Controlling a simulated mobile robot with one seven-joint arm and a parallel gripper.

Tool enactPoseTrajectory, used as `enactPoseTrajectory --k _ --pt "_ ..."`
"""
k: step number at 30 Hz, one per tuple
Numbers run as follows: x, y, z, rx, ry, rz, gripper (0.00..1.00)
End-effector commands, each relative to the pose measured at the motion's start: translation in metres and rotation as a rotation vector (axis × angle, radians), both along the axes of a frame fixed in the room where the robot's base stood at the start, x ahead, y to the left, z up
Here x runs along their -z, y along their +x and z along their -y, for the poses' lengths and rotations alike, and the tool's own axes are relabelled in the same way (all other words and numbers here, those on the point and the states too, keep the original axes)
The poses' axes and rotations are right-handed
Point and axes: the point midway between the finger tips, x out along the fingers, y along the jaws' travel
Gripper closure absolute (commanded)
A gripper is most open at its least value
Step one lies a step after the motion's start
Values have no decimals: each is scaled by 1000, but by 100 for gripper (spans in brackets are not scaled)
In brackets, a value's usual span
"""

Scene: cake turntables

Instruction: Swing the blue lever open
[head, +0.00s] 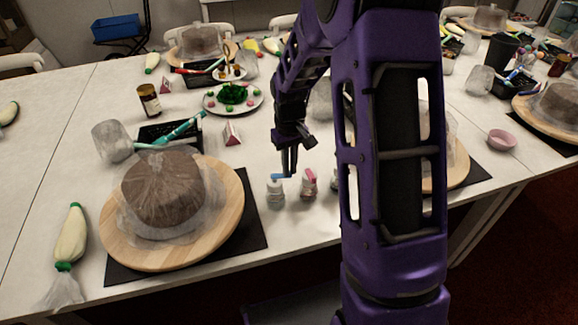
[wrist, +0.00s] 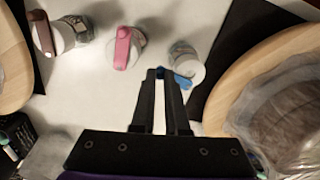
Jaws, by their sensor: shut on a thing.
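A small clear bottle with a blue lever on its cap stands near the table's front edge; the bottle (head: 275,194) and the blue lever (head: 279,177) show in the head view. In the wrist view the bottle (wrist: 190,64) is right of my fingertips, with the blue lever (wrist: 182,79) reaching left to them. My gripper (head: 290,174) points down from above. The fingers partly hide that end. The bottle stands upright.
A bottle with a pink lever (head: 309,183) stands close on the right, and one with a brown lever (wrist: 42,32) beyond it. A wooden turntable (head: 225,220) with a wrapped cake is left, on a black mat (head: 252,225). Bare table lies in front of the bottles.

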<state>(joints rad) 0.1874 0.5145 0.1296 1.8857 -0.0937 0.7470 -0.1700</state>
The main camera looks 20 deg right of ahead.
Motion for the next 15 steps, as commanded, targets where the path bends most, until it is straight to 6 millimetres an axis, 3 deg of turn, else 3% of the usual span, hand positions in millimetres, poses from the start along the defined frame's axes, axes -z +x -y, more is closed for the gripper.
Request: enactPoseTrajectory --k 15 --pt "-1 16 1 -357 0 0 100"
